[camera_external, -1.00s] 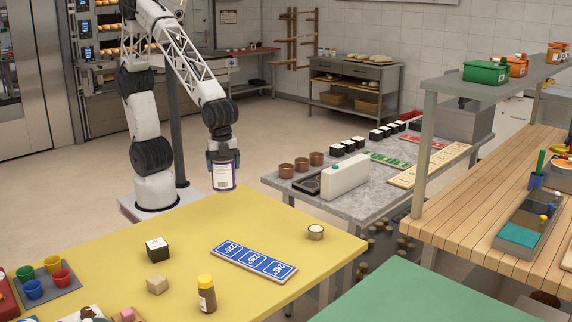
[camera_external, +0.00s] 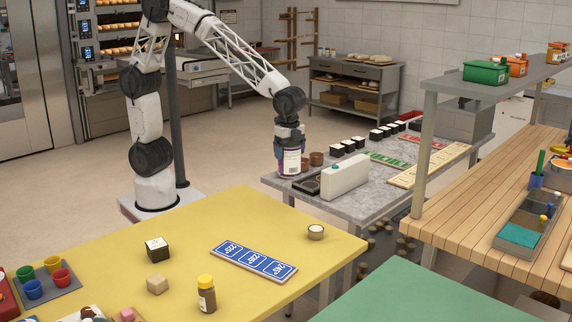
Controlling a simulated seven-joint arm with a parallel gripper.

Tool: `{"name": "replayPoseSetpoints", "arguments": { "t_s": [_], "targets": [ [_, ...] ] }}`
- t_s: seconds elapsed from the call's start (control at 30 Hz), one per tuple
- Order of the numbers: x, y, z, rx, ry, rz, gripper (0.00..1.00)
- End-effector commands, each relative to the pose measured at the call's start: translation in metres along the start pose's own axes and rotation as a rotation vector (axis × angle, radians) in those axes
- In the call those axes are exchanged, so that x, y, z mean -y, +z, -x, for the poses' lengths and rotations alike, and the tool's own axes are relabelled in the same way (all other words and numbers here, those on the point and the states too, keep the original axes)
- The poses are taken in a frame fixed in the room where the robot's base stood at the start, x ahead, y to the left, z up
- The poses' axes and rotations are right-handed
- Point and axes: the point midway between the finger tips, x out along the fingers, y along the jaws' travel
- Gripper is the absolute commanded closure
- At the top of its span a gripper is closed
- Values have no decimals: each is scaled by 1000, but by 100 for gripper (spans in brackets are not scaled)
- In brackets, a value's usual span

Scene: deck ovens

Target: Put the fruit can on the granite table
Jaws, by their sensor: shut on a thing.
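The fruit can (camera_external: 290,162) is a white-labelled can with dark purple bands, held upright. My gripper (camera_external: 289,146) is shut on its upper part from above. The can is at the near left end of the grey granite table (camera_external: 380,193), in front of the brown cups there. I cannot tell whether its base touches the table top or hangs just above it.
Brown cups (camera_external: 316,159), a dark tray (camera_external: 307,184) and a white box-like block (camera_external: 345,177) crowd this end of the granite table. Black-and-white cubes (camera_external: 349,146) line its back edge. The yellow table (camera_external: 200,230) stands in front.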

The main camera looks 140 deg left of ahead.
Motion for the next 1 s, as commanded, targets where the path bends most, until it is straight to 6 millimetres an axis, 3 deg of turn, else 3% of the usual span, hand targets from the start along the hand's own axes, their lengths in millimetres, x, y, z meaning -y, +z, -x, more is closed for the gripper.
{"name": "replayPoseSetpoints", "arguments": {
  "t_s": [0.47, 1.0],
  "targets": [
    [128, -1, 4, -2, -1, 154, 57],
    [263, 27, 2, -3, -1, 312, 57]
  ]
}}
